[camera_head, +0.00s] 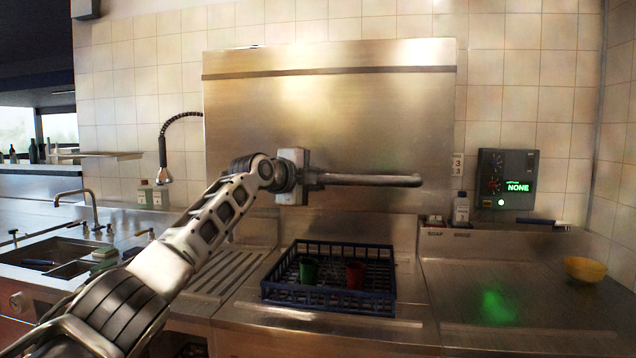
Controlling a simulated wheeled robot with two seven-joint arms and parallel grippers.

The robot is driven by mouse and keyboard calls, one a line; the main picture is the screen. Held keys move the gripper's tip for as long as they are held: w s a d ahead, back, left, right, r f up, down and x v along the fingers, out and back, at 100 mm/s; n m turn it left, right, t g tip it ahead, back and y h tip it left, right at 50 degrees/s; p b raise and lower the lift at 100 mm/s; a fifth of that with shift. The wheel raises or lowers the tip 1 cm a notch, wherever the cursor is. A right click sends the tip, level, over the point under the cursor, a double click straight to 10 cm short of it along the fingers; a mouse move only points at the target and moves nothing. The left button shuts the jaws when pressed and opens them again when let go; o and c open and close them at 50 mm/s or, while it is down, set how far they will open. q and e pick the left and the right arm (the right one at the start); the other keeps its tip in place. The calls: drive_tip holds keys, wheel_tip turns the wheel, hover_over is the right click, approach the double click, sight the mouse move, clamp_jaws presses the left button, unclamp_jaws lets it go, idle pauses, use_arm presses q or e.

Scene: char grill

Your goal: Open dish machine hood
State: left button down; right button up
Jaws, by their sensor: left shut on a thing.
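The dish machine hood (330,110) is a large brushed-steel box against the tiled wall. It is up, with its lower edge above the rack, so the space beneath it shows. Its bar handle (385,180) runs across the lower front and sticks out to the right of my gripper. My left gripper (312,181) is shut on the left part of the handle; its body hides the left end of the bar. My right gripper is out of view.
A blue dish rack (328,302) with a green cup (308,270) and a red cup (355,274) stands below the hood. A control panel (507,178) reads NONE on the right wall. A yellow bowl (585,269) sits on the right counter. A sink (52,256) is at left.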

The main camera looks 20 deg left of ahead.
use_arm(q)
drive_tip(key=c, duration=1.3)
unclamp_jaws()
drive_tip(key=shift+o, duration=0.2)
drive_tip(key=shift+s+a, duration=0.1)
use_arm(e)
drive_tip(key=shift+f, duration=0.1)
use_arm(q)
drive_tip(key=shift+s+b, duration=0.2)
drive_tip(key=shift+b, duration=0.15)
drive_tip(key=b+v, duration=0.5)
drive_tip(key=v, duration=1)
drive_tip(key=shift+s+r, duration=0.15)
drive_tip(key=shift+r, duration=0.05)
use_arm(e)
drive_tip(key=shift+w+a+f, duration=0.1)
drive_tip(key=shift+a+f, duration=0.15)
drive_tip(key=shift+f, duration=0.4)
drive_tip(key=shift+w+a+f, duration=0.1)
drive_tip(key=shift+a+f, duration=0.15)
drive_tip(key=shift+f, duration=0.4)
use_arm(q)
drive_tip(key=shift+a, duration=0.15)
